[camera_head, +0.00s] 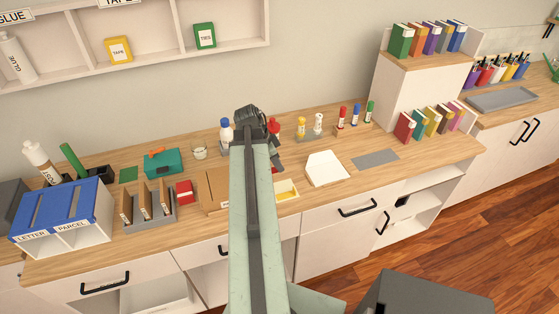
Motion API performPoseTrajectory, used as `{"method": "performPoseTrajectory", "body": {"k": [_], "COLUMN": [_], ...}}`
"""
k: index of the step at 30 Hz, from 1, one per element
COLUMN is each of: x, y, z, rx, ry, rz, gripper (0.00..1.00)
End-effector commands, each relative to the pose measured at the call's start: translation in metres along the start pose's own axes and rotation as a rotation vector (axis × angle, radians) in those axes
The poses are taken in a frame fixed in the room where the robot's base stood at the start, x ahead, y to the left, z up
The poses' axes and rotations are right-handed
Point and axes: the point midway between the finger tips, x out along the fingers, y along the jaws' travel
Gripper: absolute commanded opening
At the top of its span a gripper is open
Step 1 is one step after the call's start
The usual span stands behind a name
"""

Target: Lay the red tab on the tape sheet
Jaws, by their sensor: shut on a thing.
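My gripper (262,127) is above the back of the wooden counter, at the far end of my raised arm. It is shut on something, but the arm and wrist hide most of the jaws. A red shape (274,127) shows right beside the jaws; I cannot tell whether it is the red tab, held, or a thing standing behind. No sheet is clearly marked as the tape sheet. A flat grey sheet (375,158) lies on the counter at right, and a small green sheet (128,174) lies at left.
A white-sided tray (289,195) with something yellow is right of my arm, beside a white angular piece (325,168). A blue-topped sorter (60,213) and a teal box (163,163) are left.

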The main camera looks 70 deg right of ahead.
Motion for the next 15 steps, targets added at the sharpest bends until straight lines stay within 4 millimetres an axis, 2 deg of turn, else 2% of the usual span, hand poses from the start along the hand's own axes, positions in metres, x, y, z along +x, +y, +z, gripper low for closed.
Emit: {"method": "performPoseTrajectory", "body": {"k": [5,11,15], "x": [0.004,0.042,0.041], "y": [0.001,-0.011,-0.010], "z": [-0.005,-0.037,-0.042], "rx": [0.008,0.018,0.017], "ry": [0.000,0.000,0.000], "rz": [0.003,0.007,0.007], "gripper": [0.00,0.00,0.00]}}
